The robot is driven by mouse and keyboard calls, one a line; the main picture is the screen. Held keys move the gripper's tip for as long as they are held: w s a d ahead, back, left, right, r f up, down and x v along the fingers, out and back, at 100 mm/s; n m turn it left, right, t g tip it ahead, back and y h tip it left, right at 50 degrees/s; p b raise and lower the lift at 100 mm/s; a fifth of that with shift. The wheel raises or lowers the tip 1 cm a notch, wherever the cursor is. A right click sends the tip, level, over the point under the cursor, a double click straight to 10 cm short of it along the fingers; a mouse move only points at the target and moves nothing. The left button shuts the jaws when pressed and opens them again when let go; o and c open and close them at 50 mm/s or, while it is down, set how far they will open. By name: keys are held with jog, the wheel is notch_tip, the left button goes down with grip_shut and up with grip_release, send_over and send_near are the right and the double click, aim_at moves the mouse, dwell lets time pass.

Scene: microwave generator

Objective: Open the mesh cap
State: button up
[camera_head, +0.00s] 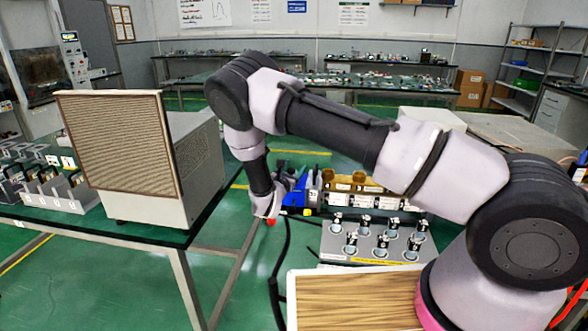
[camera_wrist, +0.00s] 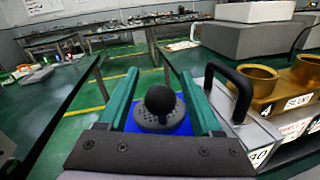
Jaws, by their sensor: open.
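In the wrist view, a grey perforated mesh cap (camera_wrist: 157,121) with a round black knob (camera_wrist: 160,100) on top sits over a blue part (camera_wrist: 146,128). My gripper (camera_wrist: 159,75) is open, with one green finger on each side of the knob and cap. A gap shows between the knob and both fingers, so nothing is held. In the head view, the end of my arm reaches down beside a blue object (camera_head: 297,196). The cap and my fingertips are too small or hidden to make out there.
A beige box with a mesh front (camera_head: 117,145) stands on the left table. Gold cups (camera_wrist: 256,78) and a black handle (camera_wrist: 229,86) lie close to the right of my gripper. A grey rack (camera_head: 345,248) of small bottles and a wooden board (camera_head: 345,300) are nearer.

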grip_shut()
dwell(1.4)
